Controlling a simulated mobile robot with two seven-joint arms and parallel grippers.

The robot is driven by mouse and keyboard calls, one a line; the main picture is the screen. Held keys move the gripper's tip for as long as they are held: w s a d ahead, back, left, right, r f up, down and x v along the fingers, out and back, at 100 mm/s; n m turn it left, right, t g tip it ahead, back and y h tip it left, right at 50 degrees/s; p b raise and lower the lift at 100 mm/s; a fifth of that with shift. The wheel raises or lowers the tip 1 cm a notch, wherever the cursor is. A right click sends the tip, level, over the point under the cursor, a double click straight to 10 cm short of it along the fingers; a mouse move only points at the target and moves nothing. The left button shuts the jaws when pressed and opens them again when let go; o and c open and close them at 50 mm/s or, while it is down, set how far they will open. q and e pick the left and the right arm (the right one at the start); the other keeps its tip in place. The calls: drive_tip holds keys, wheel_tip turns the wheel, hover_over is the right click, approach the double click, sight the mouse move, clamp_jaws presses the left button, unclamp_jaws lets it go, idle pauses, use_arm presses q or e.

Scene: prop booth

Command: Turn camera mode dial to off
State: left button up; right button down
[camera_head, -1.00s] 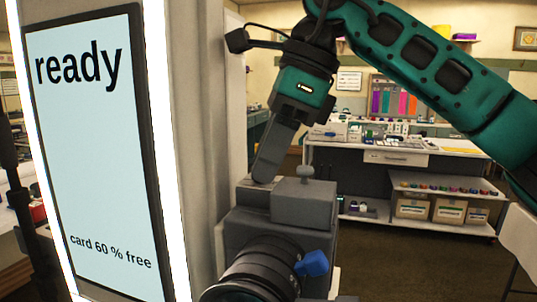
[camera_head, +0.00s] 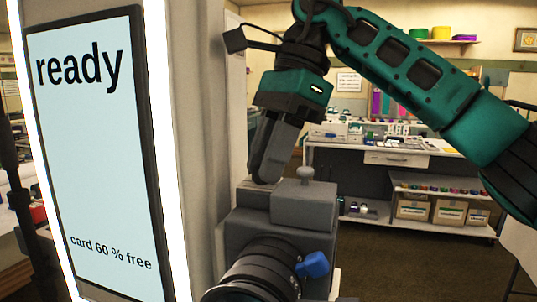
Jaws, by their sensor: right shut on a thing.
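The grey camera (camera_head: 260,232) stands in the lower middle, with its black lens (camera_head: 250,272) facing toward me and a blue lever (camera_head: 315,265) at the lens's right side. My right gripper (camera_head: 263,181) reaches down from above. Its fingers are shut at the camera's top left, beside the raised block with a small knob (camera_head: 305,174). The mode dial itself is hidden behind the fingertips, so its setting cannot be read. My left gripper is out of view.
A lit panel (camera_head: 95,160) reading "ready" and "card 60 % free" stands close at the left of the camera. A workbench (camera_head: 400,158) with small items and boxes stands far behind. Open floor lies to the camera's right.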

drive_tip(key=c, duration=0.9)
unclamp_jaws()
